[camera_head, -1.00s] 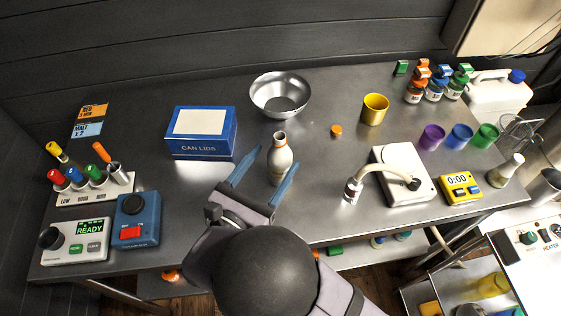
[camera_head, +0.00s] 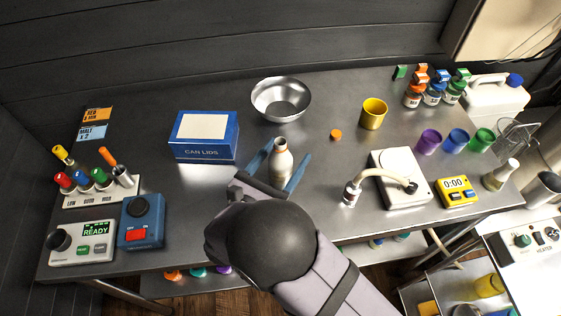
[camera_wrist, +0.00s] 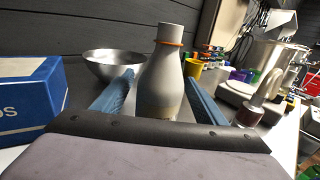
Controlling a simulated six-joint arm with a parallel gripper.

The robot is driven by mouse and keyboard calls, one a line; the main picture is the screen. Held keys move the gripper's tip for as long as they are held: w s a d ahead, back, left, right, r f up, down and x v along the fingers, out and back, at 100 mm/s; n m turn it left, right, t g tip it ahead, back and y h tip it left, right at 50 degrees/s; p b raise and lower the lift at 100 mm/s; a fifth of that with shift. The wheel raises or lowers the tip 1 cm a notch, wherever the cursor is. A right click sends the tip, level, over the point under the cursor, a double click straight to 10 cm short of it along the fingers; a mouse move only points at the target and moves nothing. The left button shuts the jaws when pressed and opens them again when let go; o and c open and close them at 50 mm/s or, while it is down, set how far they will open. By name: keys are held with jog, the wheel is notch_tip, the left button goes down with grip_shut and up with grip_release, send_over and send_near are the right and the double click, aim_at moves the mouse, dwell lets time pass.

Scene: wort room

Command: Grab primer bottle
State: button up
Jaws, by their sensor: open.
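A pale grey bottle (camera_head: 281,160) with a narrow neck stands upright near the middle of the metal table; I take it to be the primer bottle. In the wrist view the bottle (camera_wrist: 161,80) shows an orange ring round its neck and a tan band low down. My gripper (camera_head: 282,163) is open, with one blue finger on each side of the bottle. In the wrist view the gripper (camera_wrist: 158,93) shows a gap between the left finger and the bottle; the right finger is close to it, and contact cannot be told. The bottle's base is hidden behind the gripper's body.
A blue can lids box (camera_head: 204,150) stands left of the bottle and a metal bowl (camera_head: 281,98) behind it. An orange cap (camera_head: 336,134) lies to the right. A white device with a curved tube (camera_head: 400,178) stands farther right. The table around the bottle is clear.

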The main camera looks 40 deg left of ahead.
jog(key=shift+w+a, duration=0.15)
jog(key=shift+w, duration=0.8)
jog(key=c, duration=1.3)
jog(key=shift+r, duration=0.2)
jog(key=shift+r+b, duration=0.65)
jog(key=shift+r, duration=4.1)
